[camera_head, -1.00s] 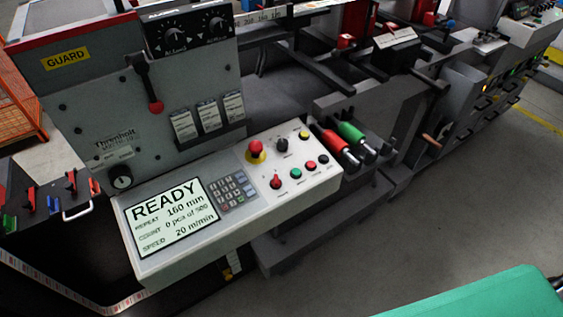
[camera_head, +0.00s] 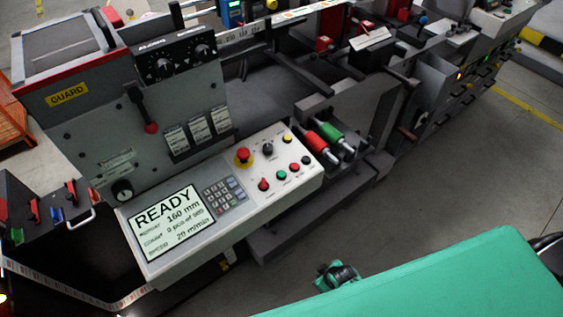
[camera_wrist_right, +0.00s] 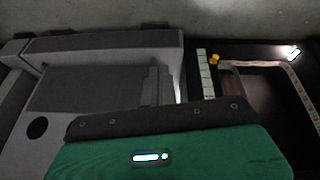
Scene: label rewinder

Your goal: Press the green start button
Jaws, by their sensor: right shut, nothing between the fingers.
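The green start button (camera_head: 281,175) is a small round button on the sloped white control panel (camera_head: 225,225). It sits between a red switch (camera_head: 263,184) and a red button (camera_head: 294,167). Nothing covers it in the head view. A small green and black part, apparently my right gripper (camera_head: 337,276), shows low in the head view, in front of the machine and well apart from the button. Its fingers are not clear. The right wrist view shows my green housing and dark grey machine parts, but not the button. My left gripper is out of view.
A red emergency stop (camera_head: 243,156) on a yellow base, a black knob (camera_head: 267,149) and a yellow button (camera_head: 287,139) are close by. The screen (camera_head: 172,222) reads READY. Red and green handles (camera_head: 322,142) stick out right of the panel. Grey floor is clear farther right.

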